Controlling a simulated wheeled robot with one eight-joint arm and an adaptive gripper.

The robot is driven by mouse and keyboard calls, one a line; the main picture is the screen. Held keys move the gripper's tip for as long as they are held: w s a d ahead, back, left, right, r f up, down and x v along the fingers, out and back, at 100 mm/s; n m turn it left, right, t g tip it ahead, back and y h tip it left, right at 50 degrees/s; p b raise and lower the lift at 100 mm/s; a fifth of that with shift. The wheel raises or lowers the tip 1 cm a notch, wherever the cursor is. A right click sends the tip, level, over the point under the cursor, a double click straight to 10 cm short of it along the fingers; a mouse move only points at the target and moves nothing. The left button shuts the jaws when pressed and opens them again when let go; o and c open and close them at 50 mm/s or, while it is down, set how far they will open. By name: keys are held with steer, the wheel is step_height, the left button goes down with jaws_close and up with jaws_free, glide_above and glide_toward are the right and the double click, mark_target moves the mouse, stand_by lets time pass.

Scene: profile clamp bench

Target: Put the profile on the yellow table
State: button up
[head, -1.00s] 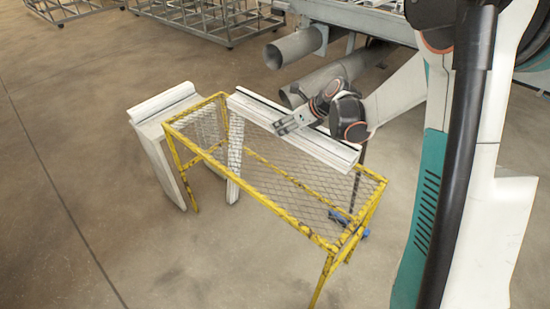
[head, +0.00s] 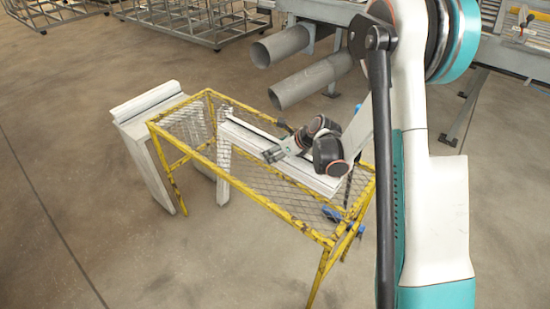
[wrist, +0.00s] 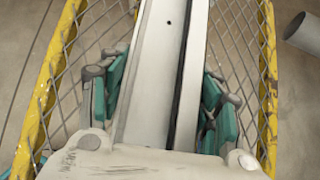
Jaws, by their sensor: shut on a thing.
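The profile (head: 243,137) is a long white channel-shaped bar lying lengthwise over the yellow table. My gripper (head: 272,155) is shut on it near its middle. In the wrist view the profile (wrist: 160,70) runs away between the teal fingers of my gripper (wrist: 163,98), one on each side. The yellow table (head: 240,183) has a worn yellow frame and a wire mesh top. Its side rails (wrist: 50,75) show on both sides of the profile in the wrist view. The profile is within the frame, low over the mesh; I cannot tell whether it touches it.
A white stand (head: 140,127) with a ridged top stands against the table's left end. Large grey pipes (head: 310,80) stick out behind the table. A blue object (head: 332,212) shows near its right end. Metal racks stand at the back left. The front floor is clear.

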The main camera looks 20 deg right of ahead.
steer(key=shift+f+b, duration=0.3)
steer(key=shift+f, duration=0.9)
steer(key=shift+f, duration=0.1)
steer(key=o, duration=1.6)
steer(key=shift+c, duration=0.2)
steer(key=p+v, duration=0.4)
steer(key=v, duration=0.8)
